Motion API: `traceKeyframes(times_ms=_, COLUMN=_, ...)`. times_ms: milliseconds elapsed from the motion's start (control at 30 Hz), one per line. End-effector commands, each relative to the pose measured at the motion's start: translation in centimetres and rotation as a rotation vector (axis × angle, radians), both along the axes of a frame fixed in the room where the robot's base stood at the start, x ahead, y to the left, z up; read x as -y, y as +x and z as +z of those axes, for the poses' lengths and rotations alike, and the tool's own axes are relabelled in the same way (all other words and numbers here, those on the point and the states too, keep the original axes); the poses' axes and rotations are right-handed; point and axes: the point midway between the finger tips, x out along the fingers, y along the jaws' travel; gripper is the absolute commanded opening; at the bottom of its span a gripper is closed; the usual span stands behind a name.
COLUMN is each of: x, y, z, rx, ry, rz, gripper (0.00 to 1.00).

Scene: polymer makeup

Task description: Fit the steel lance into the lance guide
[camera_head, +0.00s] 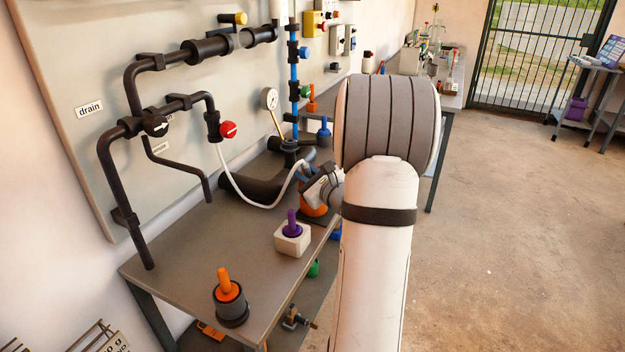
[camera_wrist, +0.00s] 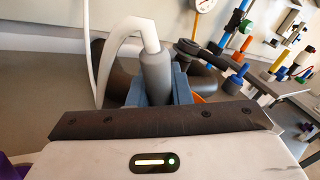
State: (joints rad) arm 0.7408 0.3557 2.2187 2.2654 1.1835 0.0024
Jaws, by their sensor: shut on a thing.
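The steel lance shows in the wrist view as a grey cylindrical body (camera_wrist: 156,76) with a white hose bending from its top. My gripper (camera_wrist: 158,92) is shut on it, with blue-grey fingers at both sides. In the head view my gripper (camera_head: 322,187) is partly behind my arm, over the far part of the bench. The lance's lower end is hidden in both views. I cannot identify the lance guide for certain. An orange part (camera_head: 313,208) shows just below my gripper, mostly covered. A black fitting (camera_head: 289,148) stands on the dark pipe behind it.
The white hose (camera_head: 240,193) runs to a fitting by a red valve (camera_head: 228,129). A purple peg in a white block (camera_head: 292,240) and an orange peg in a black cup (camera_head: 231,304) stand on the grey bench (camera_head: 180,262). A gauge (camera_head: 269,99) rises behind. The bench's left part is clear.

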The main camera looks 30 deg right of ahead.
Motion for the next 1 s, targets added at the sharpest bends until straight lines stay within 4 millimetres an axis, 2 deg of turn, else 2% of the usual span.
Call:
traceKeyframes(times_ms=133, x=0.0, y=0.0, z=0.0, rx=0.000, ry=0.000, rz=0.000, gripper=0.00)
traceKeyframes(times_ms=567, x=-0.1, y=-0.1, z=0.5, rx=0.001, ry=-0.001, rz=-0.001, gripper=0.00)
traceKeyframes(times_ms=767, x=-0.8, y=-0.6, z=2.4, rx=0.003, ry=-0.003, rz=-0.001, gripper=0.00)
traceKeyframes(times_ms=1000, x=-2.4, y=-1.6, z=6.0, rx=0.005, ry=-0.004, rz=-0.002, gripper=0.00)
